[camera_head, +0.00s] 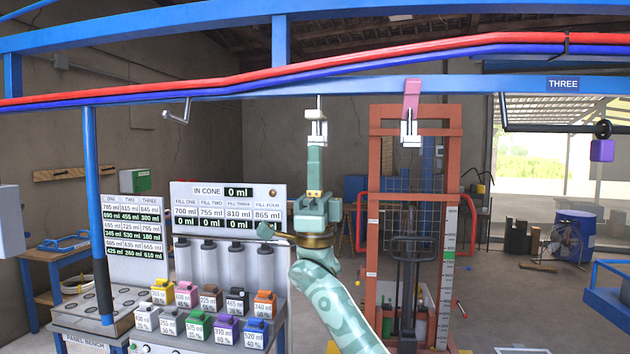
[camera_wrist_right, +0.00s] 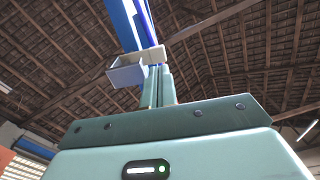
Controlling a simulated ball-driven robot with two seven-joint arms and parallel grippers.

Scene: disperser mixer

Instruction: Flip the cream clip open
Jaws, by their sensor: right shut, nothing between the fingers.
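The cream clip (camera_head: 316,128) looks like a pale bracket below the blue beam, with a thin part pointing up. In the right wrist view a pale, box-like piece of it (camera_wrist_right: 128,72) shows above the fingers. My right gripper (camera_head: 315,152) points straight up, directly beneath the clip, its fingers together and empty. Its green fingers (camera_wrist_right: 158,88) reach up to the pale piece in the wrist view. I cannot tell whether they touch it or how the flap stands. My left gripper is not in view.
The blue beam (camera_head: 240,91) with red and blue hoses runs overhead. A pink clip (camera_head: 412,100) hangs farther right, before an orange frame (camera_head: 453,165). A panel bench with coloured containers (camera_head: 227,329) stands below left. Air beside my gripper is free.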

